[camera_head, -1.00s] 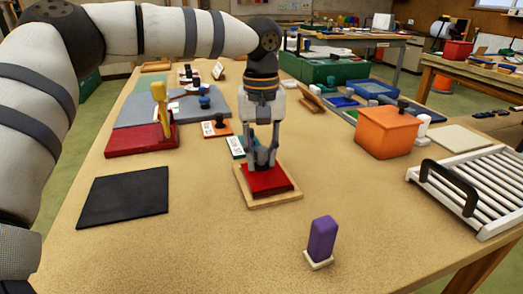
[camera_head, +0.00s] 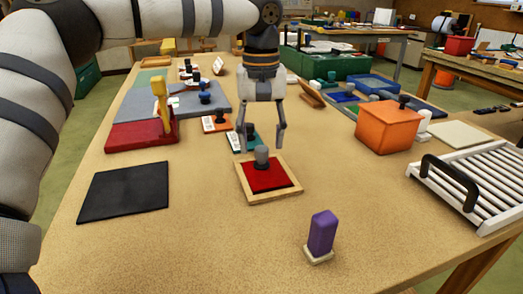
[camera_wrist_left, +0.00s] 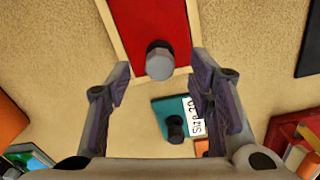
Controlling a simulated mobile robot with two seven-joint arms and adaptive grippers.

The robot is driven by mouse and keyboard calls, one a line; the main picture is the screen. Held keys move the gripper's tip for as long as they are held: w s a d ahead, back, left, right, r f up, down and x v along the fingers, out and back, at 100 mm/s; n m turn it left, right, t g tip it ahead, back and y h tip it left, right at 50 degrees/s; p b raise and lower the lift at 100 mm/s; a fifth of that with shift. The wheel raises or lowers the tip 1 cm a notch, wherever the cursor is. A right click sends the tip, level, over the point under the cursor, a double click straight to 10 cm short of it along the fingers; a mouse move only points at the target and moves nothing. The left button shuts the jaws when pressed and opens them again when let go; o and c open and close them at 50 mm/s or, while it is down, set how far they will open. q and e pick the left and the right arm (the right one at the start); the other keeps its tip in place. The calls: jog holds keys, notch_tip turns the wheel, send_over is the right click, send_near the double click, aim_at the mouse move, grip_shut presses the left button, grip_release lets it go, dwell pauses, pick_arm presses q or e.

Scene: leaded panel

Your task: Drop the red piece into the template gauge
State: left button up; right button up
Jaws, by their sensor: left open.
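The red piece (camera_head: 268,180) is a flat red plate with a grey knob. It lies inside the pale wooden frame of the template gauge (camera_head: 272,199) and looks flat. My left gripper (camera_head: 261,148) is open and empty above it, fingers spread to either side of the knob and clear of it. In the left wrist view the red piece (camera_wrist_left: 150,20) is at the top, with frame strips (camera_wrist_left: 194,22) along its sides. The near side of the piece is cut off there. My right gripper is not in view.
A purple block (camera_head: 322,232) on a pale base stands in front. A black mat (camera_head: 125,192) lies left, an orange box (camera_head: 388,127) and white slatted rack (camera_head: 480,185) right. A teal piece (camera_head: 240,142) and orange piece lie behind the gauge.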

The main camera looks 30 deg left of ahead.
aim_at(261, 149)
pick_arm(q)
notch_tip(261, 149, up, 8)
dwell(0.6)
